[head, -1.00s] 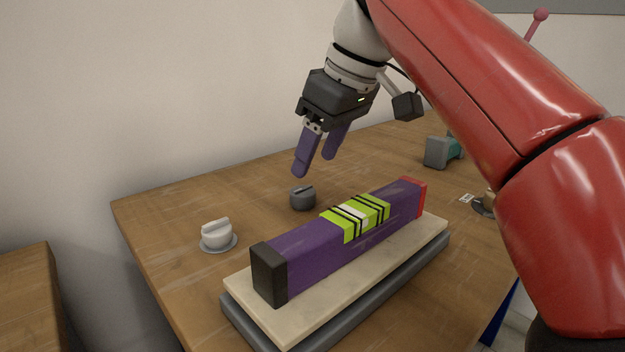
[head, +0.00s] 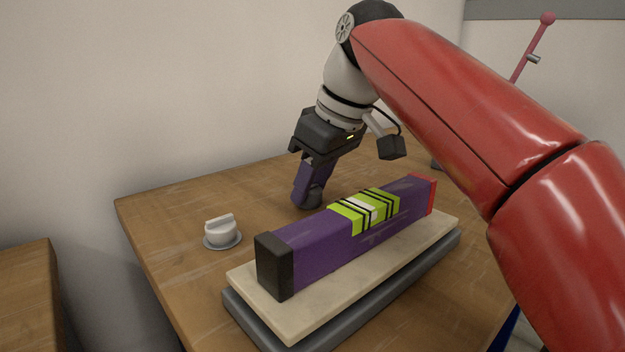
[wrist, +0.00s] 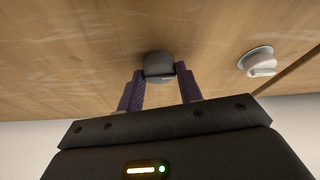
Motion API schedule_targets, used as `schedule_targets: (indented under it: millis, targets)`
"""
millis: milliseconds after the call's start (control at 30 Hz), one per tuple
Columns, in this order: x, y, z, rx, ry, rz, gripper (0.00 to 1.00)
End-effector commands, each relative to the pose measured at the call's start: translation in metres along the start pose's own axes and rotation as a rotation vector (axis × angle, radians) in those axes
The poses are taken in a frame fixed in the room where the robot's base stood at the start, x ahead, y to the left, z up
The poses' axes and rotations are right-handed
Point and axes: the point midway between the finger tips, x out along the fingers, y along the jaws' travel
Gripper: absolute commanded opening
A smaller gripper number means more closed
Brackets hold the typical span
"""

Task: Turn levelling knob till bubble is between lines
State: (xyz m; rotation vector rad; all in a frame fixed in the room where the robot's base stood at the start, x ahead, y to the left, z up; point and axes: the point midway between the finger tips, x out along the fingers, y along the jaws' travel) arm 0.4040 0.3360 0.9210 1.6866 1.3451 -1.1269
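The purple level (head: 330,247) has a black end and a red end and lies on a pale slab. Its yellow-green window (head: 345,218) carries black lines. A whitish bubble (head: 363,208) shows near the window's middle; its exact place against the lines is too small to tell. My gripper (head: 308,200) points down behind the level, its purple fingers on either side of a dark grey knob (wrist: 158,66). In the wrist view, the knob sits between the fingertips, which look open, with contact unclear. In the head view, the fingers partly hide the dark knob (head: 315,196).
A white knob (head: 221,232) on a grey disc stands to the left on the wooden table (head: 180,270); it also shows in the wrist view (wrist: 259,62). The pale slab (head: 290,328) rests on a grey base. A wall stands behind the table.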

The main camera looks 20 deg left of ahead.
Motion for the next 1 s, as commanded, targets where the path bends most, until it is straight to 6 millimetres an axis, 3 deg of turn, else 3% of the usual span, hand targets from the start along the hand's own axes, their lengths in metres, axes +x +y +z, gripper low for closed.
schedule_targets:
  millis: [367, 1000]
  targets:
    - [-0.0012, -0.0009, -0.0004, 0.044, 0.000, 0.018, 0.13]
    - [-0.0019, -0.0036, -0.0015, 0.418, -0.001, 0.174, 0.13]
